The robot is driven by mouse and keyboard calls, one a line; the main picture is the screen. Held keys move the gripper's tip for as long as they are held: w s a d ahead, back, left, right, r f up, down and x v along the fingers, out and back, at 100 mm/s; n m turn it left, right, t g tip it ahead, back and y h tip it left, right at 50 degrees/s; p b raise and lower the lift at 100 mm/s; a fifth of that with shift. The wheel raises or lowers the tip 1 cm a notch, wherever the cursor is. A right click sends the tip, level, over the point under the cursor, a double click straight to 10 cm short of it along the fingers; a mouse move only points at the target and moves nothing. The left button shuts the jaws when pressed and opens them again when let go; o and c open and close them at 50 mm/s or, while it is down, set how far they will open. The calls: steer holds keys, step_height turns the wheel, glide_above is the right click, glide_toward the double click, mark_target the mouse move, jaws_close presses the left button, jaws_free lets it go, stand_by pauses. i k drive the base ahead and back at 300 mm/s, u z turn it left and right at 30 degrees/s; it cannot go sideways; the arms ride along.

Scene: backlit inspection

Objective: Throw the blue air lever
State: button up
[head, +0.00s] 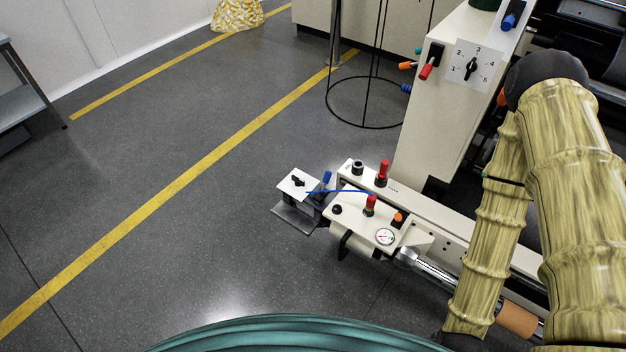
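Several blue parts are in view, and I cannot tell for sure which is the air lever. A blue lever (326,178) stands upright on the small unit at the end of the low cream machine arm, beside a white plate with a black knob (298,182). Another blue handle (512,15) sits on the top of the tall cream post, tilted on a pale plate. A thin blue line (342,191) runs across the low unit near the first lever. My gripper is out of view; only my arm shows at the right, clear of both blue handles in the picture.
The low unit carries red knobs (370,204), an orange button (398,219) and a gauge (385,237). The post has a numbered dial (472,68) and a red lever (429,69). A black wire stand (366,124) is behind. Floor to the left is clear.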

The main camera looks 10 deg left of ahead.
mark_target(326, 179)
steer(key=u, duration=1.2)
steer(key=i, duration=4.9)
steer(key=z, duration=4.75)
steer(key=i, duration=0.55)
steer(key=z, duration=0.2)
